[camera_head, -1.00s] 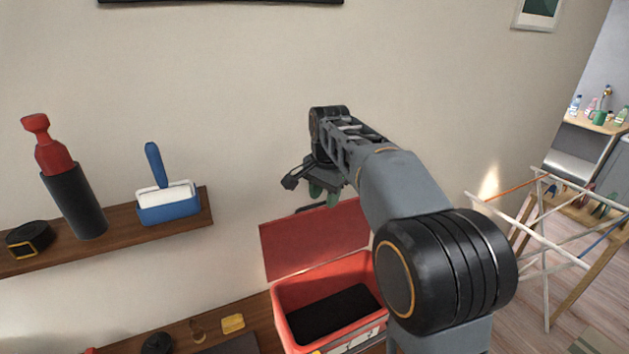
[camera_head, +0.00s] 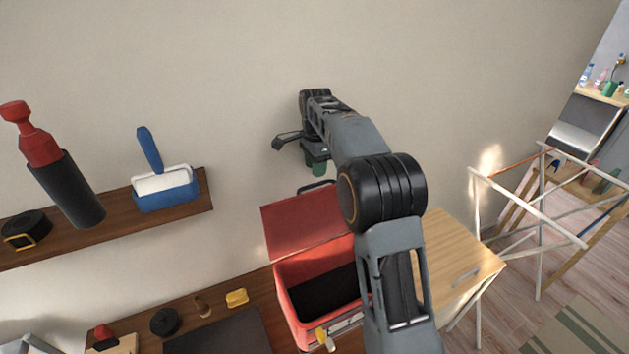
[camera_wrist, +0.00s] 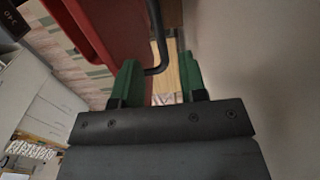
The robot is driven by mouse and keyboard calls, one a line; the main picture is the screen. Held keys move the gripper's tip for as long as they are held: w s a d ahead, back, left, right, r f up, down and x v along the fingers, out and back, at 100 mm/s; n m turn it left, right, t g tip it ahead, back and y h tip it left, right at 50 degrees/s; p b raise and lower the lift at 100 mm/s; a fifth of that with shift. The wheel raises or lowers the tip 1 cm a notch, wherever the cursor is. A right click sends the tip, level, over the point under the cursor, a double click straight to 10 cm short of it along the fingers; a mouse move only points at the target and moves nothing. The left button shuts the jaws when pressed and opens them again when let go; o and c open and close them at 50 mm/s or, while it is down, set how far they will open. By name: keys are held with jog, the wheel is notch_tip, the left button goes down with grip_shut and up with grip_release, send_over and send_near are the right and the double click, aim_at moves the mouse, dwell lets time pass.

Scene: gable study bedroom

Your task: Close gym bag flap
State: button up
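The red gym bag (camera_head: 286,306) stands at lower centre in the head view, its dark inside showing. Its red flap (camera_head: 300,226) is up and open, leaning toward the wall, with a black handle (camera_head: 318,185) on its top edge. In the wrist view the flap (camera_wrist: 118,35) and the handle (camera_wrist: 158,45) show in front of the fingers. My gripper (camera_head: 317,166) is just above the flap's top edge. Its green fingers (camera_wrist: 160,82) are apart, with the handle's end seen between them; I cannot tell whether they touch it. My arm hides the bag's right side.
A shelf (camera_head: 120,218) on the left wall holds a dark bottle with a red top (camera_head: 60,180) and a blue brush set (camera_head: 166,190). Small items, including a yellow block (camera_head: 237,298), lie left of the bag. A drying rack (camera_head: 540,215) stands at right.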

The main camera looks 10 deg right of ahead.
jog(key=shift+a+f, duration=0.1)
jog(key=shift+f, duration=2.55)
jog(key=shift+c, duration=0.3)
grip_shut()
